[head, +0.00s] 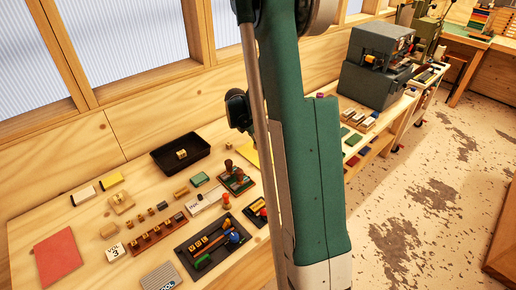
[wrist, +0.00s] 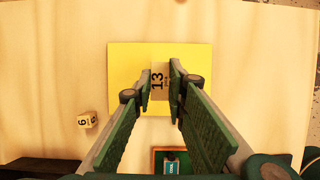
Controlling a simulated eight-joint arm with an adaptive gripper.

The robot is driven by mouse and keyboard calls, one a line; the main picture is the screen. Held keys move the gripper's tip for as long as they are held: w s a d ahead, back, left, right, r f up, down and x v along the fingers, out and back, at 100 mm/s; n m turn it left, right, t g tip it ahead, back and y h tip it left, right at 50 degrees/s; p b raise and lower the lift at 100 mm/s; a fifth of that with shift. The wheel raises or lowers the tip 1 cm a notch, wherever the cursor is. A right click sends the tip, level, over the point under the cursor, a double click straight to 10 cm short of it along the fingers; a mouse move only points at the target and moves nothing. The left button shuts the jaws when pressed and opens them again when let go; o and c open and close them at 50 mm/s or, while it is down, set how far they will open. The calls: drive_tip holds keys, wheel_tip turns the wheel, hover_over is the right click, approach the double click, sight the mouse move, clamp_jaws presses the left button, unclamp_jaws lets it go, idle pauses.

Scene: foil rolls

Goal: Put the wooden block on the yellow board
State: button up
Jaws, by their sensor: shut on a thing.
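The wooden block (wrist: 160,77) is pale and marked with a black "13"; in the wrist view it sits between the two fingers of my gripper (wrist: 161,82). My gripper is shut on it. The yellow board (wrist: 125,65) lies flat on the table, and the block appears over its middle part. I cannot tell whether the block touches the board or hangs above it. In the head view only a sliver of the yellow board (head: 250,153) shows beside my arm; my arm hides the fingers and the held block.
A small wooden cube marked "6" (wrist: 87,120) lies left of the board in the wrist view. A green tray (wrist: 157,165) stands near its front edge. In the head view, a black tray (head: 163,164), a red sheet (head: 58,254) and several stamps and blocks crowd the table.

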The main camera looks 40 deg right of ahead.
drive_tip(key=shift+f, duration=1.85)
drive_tip(key=shift+f, duration=0.2)
drive_tip(key=o, duration=0.8)
drive_tip(key=shift+c, duration=0.2)
drive_tip(key=shift+r, duration=0.25)
drive_tip(key=v, duration=1.2)
drive_tip(key=shift+a, duration=0.1)
